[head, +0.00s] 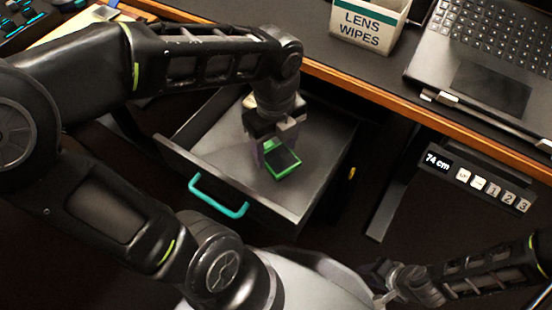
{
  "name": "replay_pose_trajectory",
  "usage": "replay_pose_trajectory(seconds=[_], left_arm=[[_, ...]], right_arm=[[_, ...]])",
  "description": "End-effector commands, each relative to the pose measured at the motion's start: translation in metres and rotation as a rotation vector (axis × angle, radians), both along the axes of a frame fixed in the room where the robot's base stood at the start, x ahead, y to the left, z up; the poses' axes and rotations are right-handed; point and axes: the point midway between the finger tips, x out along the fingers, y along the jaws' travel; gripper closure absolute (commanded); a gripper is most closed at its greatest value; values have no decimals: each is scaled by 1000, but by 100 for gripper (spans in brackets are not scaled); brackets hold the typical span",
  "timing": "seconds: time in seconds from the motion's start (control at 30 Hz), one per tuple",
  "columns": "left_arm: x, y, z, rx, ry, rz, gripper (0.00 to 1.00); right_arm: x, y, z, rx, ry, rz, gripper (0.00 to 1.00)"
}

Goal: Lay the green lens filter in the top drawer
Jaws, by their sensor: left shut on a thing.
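The green lens filter (282,161), a green square frame around a dark pane, is at the middle of the picture. My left gripper (270,147) points down and is shut on the filter's upper left edge. The top drawer (224,135) is pulled open, with a grey inside and a teal handle (218,196) on its front. The filter and the gripper's tips are over the drawer's inside; I cannot tell if the filter touches its floor. My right gripper (378,279) is at the bottom right, away from the drawer, small and dark, its fingers unclear.
The desk's wooden edge (365,85) runs above the drawer. On the desk stand a lens wipes box (368,22) and a laptop (490,60). A height panel reading 74 cm (478,180) hangs under the edge. No other object shows in the drawer.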

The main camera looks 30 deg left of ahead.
Motion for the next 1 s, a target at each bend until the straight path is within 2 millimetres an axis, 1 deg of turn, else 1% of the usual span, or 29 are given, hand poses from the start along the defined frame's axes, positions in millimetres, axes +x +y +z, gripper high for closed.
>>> replay_pose_trajectory(seconds=[0.23,0.3,0.37,0.53,0.63,1.0], left_arm=[[0,0,0,0,-1,0,79],[0,0,-3,0,0,0,79],[0,0,-10,1,2,0,79],[-1,0,-40,0,2,2,79],[0,0,-50,-1,1,1,79],[0,0,-51,0,0,0,79]], right_arm=[[0,0,1,0,0,0,65],[0,0,-2,0,-1,0,65],[1,0,-6,0,-2,-1,65],[3,1,-23,-1,-7,-4,65],[4,1,-28,-2,-11,-5,65],[5,1,-28,-2,-13,-6,65]])
